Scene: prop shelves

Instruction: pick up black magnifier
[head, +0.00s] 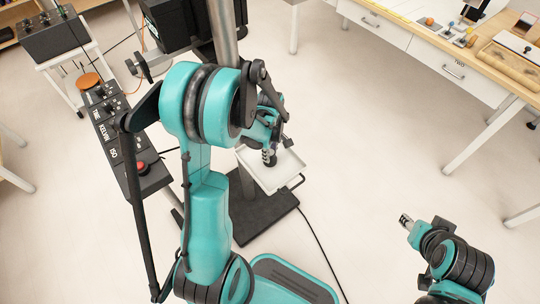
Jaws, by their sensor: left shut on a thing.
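My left gripper (271,147) is partly hidden behind my own teal arm, above a white tray (286,176). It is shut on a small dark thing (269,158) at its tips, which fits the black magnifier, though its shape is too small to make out. I cannot tell whether this thing touches the tray. My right gripper (405,220) is at the lower right, over open floor and away from the tray. Whether its fingers are open is unclear.
The tray is by a dark floor base (262,218), with a cable on the floor. A long black control panel (128,150) with a red button is at the left. A wooden desk (455,45) with drawers is at the upper right. Pale floor between is clear.

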